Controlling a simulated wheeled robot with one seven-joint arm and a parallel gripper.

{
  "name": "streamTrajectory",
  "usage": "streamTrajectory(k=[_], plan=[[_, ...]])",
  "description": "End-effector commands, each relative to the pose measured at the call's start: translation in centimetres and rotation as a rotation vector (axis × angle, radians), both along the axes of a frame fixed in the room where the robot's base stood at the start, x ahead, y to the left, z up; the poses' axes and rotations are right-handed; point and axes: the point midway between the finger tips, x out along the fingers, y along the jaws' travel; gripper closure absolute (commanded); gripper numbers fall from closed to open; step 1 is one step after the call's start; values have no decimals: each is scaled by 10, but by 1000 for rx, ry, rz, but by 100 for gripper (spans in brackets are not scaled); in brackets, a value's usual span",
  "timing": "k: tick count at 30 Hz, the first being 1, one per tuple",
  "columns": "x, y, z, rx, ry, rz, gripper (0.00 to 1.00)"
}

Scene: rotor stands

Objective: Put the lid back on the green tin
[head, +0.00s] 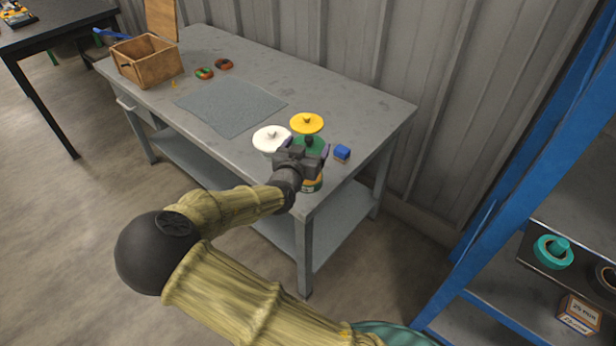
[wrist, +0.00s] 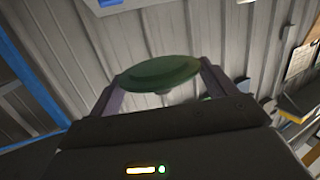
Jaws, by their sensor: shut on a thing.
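The green lid (wrist: 158,72) is a round disc between the two fingers of my gripper (wrist: 160,88) in the wrist view, with a small knob below it. In the head view my gripper (head: 306,157) is shut on this lid (head: 312,142) above the table's near right corner. A tin with green and yellow on its side (head: 313,184) shows just below my gripper. My gripper hides most of that tin, so I cannot see its top or tell the gap to the lid.
A white-lidded tin (head: 268,136) stands close left of my gripper, and a yellow lid (head: 307,122) shows just behind. A small blue block (head: 342,152) lies to the right. A grey mat (head: 230,106), two small ring-like items and a wooden box (head: 146,64) are farther left on the table (head: 352,102).

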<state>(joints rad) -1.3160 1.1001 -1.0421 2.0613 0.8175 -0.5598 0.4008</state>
Motion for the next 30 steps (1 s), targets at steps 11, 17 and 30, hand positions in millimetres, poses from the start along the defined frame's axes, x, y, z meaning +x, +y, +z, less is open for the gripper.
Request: streamTrajectory(k=[11, 17, 30], plan=[[0, 0, -56, -4, 0, 1, 39], [0, 0, -62, 1, -1, 0, 39], [0, -1, -94, -3, 0, 0, 39]])
